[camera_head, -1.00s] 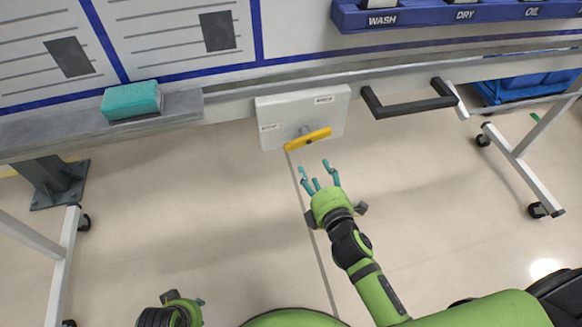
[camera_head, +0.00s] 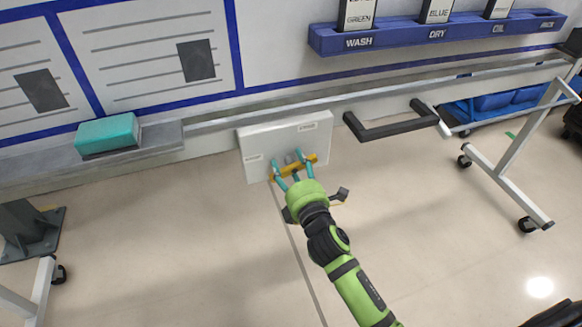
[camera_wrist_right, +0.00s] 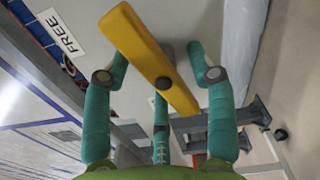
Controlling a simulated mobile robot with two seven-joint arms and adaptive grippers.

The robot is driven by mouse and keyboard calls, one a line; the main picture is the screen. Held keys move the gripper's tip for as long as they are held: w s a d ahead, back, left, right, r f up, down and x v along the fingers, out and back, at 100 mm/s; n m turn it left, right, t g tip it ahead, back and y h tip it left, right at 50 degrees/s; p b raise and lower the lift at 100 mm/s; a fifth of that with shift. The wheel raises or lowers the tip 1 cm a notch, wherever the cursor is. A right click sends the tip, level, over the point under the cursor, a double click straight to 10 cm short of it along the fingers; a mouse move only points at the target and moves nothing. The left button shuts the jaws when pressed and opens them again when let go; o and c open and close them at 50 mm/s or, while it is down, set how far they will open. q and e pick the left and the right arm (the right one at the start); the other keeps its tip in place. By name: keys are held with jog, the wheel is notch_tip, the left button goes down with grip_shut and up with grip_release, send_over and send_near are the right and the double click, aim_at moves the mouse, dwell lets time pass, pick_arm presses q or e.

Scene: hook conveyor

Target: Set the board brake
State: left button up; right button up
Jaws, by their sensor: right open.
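The board brake is a white box (camera_head: 262,143) under the board's lower rail, with a yellow lever (camera_head: 315,160) on its front. The lever slants slightly, its right end higher. Small labels sit at the box's left and upper right; in the right wrist view one label (camera_wrist_right: 62,33) reads FREE. My right gripper (camera_head: 291,163) is at the lever, its teal fingers open and spread around it. In the right wrist view the yellow lever (camera_wrist_right: 150,55) passes between the open fingers; I cannot tell whether they touch it. My left gripper is out of view.
A black handle (camera_head: 392,129) sticks out right of the box. A teal eraser (camera_head: 107,134) lies on the grey ledge at left. A blue rack (camera_head: 400,37) with labelled slots is on the board above. A white wheeled leg (camera_head: 510,175) stands at right. The floor below is clear.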

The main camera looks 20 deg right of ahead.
grip_shut()
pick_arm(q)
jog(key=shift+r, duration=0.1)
pick_arm(e)
jog(key=m+p, duration=0.2)
jog(key=m, duration=0.1)
jog(key=shift+d+r, duration=0.1)
jog(key=shift+r, duration=0.1)
jog(key=shift+m, duration=0.3)
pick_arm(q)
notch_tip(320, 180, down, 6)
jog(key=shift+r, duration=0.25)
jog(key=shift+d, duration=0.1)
pick_arm(e)
grip_release()
jog(key=shift+f, duration=0.1)
